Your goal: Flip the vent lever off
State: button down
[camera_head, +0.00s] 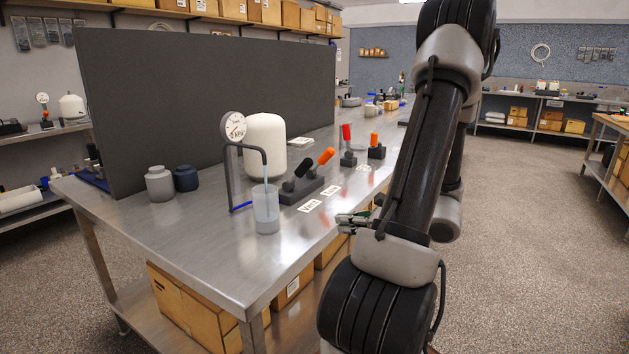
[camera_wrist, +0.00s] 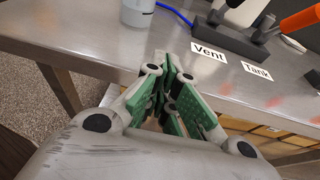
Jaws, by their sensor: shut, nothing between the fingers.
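The vent lever (camera_head: 301,168) has a dark handle and leans up and to the right from the left end of a dark block (camera_head: 301,192) on the bench. Only its lower part shows in the wrist view (camera_wrist: 243,12), at the top edge, above the "Vent" label (camera_wrist: 209,53). The tank lever beside it has an orange handle (camera_head: 326,156) and leans the same way. My gripper (camera_head: 346,221) is shut and empty, off the bench's front edge and right of the Vent label. In the wrist view its green fingers (camera_wrist: 171,72) are together, apart from both levers.
A clear beaker (camera_head: 266,212) with a bent tube stands left of the block, before a white tank (camera_head: 265,146) and a gauge (camera_head: 233,126). A red lever (camera_head: 347,133) stands upright farther back. The bench front (camera_head: 265,262) is clear.

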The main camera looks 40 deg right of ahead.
jog(key=w+d+r+m+t+h, duration=0.3)
jog(key=w+d+r+m, duration=0.1)
jog(key=d, duration=0.1)
jog(key=shift+w+r+m, duration=0.25)
jog(key=shift+w+m, duration=0.05)
jog(key=shift+w, duration=0.05)
send_near(298, 175)
jog(key=f, duration=0.3)
jog(key=shift+w+d+f, duration=0.1)
jog(key=shift+w+f, duration=0.25)
jog(key=w+r, duration=0.2)
jog(key=shift+w, duration=0.35)
jog(key=shift+w+r, duration=0.25)
jog(key=shift+w, duration=0.1)
jog(key=shift+r, duration=0.15)
